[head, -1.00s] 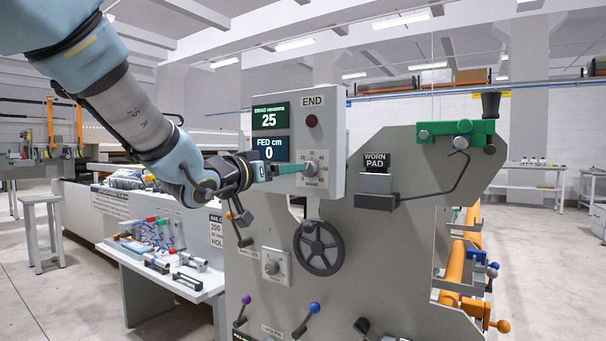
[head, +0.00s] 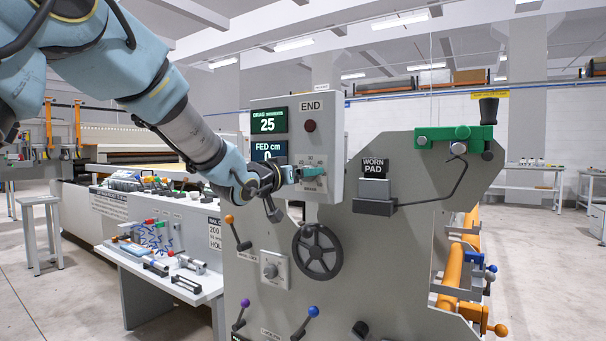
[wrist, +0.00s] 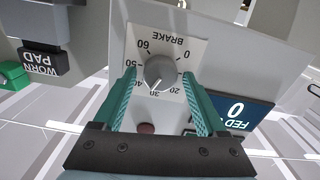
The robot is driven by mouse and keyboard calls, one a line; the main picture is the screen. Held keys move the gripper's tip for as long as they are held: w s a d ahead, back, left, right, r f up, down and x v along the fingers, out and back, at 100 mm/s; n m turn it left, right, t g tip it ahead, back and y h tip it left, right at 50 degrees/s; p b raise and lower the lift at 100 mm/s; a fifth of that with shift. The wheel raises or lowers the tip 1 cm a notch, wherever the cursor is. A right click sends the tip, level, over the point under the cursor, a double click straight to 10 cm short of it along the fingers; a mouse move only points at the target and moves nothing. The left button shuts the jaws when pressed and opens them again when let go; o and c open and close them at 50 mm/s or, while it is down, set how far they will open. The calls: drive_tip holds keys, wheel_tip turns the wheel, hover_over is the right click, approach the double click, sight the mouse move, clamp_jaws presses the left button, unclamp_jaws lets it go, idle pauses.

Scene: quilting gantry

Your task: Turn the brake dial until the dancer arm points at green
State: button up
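The brake dial (wrist: 160,72) is a grey round knob on a white plate marked BRAKE. Its white pointer line points at about 30. My gripper (wrist: 159,75) is open, one teal finger on each side of the knob, with gaps visible beside it. In the head view my gripper (head: 314,171) covers most of the dial. The drag display (head: 268,121) reads 25 newtons. A thin bent dark rod (head: 459,176) hangs below a green block (head: 455,135); I cannot tell whether it is the dancer arm. No green target mark is clearly visible.
The FED display (wrist: 236,110) reads 0. A black handwheel (head: 318,251), a second small knob (head: 271,271) and several ball-ended levers are lower on the grey panel. A tool table (head: 150,262) stands to the left.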

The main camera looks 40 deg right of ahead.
clamp_jaws()
idle(0.4)
drive_tip(key=shift+f+m+b, duration=0.1)
drive_tip(key=shift+m+b, duration=0.2)
drive_tip(key=shift+b, duration=0.15)
drive_tip(key=shift+s+m+b, duration=0.1)
drive_tip(key=shift+m+b, duration=2.7)
drive_tip(key=shift+m, duration=0.3)
drive_tip(key=shift+o, duration=0.8)
unclamp_jaws()
